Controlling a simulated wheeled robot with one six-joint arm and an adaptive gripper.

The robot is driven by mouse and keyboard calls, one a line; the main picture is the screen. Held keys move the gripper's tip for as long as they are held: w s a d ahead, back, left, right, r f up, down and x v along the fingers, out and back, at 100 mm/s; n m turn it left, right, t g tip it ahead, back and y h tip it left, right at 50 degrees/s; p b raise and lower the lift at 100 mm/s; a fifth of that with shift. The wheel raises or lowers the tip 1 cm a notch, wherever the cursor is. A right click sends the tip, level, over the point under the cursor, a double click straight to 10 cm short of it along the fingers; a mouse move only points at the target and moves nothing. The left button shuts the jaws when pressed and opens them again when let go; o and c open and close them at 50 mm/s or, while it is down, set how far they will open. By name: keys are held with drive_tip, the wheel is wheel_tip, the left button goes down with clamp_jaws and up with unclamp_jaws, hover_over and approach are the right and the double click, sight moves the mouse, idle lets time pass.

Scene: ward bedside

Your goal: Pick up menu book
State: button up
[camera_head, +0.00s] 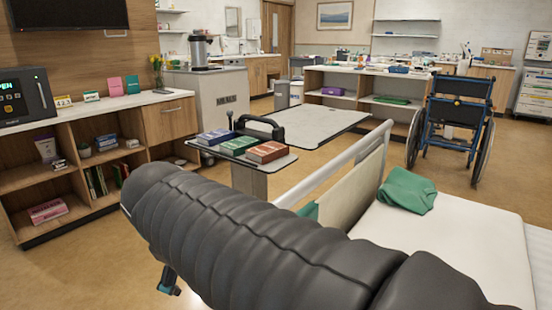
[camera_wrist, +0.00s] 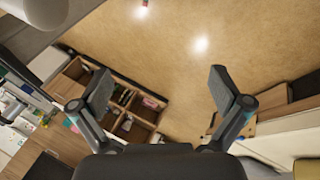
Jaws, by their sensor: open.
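Three book-like items lie on a small bedside table top (camera_head: 228,156) in the head view: a blue one (camera_head: 215,136), a green one (camera_head: 239,145) and a red-brown one (camera_head: 267,152). I cannot tell which is the menu book, as the covers are too small to read. My gripper (camera_wrist: 163,92) is open and empty in the wrist view, with its two fingers wide apart over bare floor. In the head view, my arm hides most of the gripper. The gripper is apart from the books, and I cannot make them out in the wrist view.
A bed (camera_head: 460,238) with a rail (camera_head: 335,165) and green cloth (camera_head: 407,190) stands at right. A shelf unit (camera_head: 105,118) with books lines the left wall. A grey-topped table (camera_head: 310,122) stands behind the books, and a wheelchair (camera_head: 455,115) at back right. Open floor (camera_wrist: 190,30) lies below.

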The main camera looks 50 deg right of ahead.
drive_tip(key=w+d+r+n+g+h+b, duration=0.1)
drive_tip(key=w+d+r+n+h+b, duration=0.15)
drive_tip(key=w+d+n, duration=0.35)
drive_tip(key=w+d+r+n+g+h+b, duration=0.1)
drive_tip(key=w+d+r+h, duration=0.2)
drive_tip(key=w+d, duration=0.35)
drive_tip(key=n+g+h+b, duration=0.3)
drive_tip(key=n+h, duration=0.2)
drive_tip(key=n, duration=0.1)
approach(267, 148)
drive_tip(key=shift+y, duration=0.25)
drive_tip(key=b+x, duration=0.1)
drive_tip(key=x, duration=0.9)
drive_tip(key=shift+s+d+r, duration=0.1)
drive_tip(key=shift+r, duration=0.05)
drive_tip(key=c, duration=1.3)
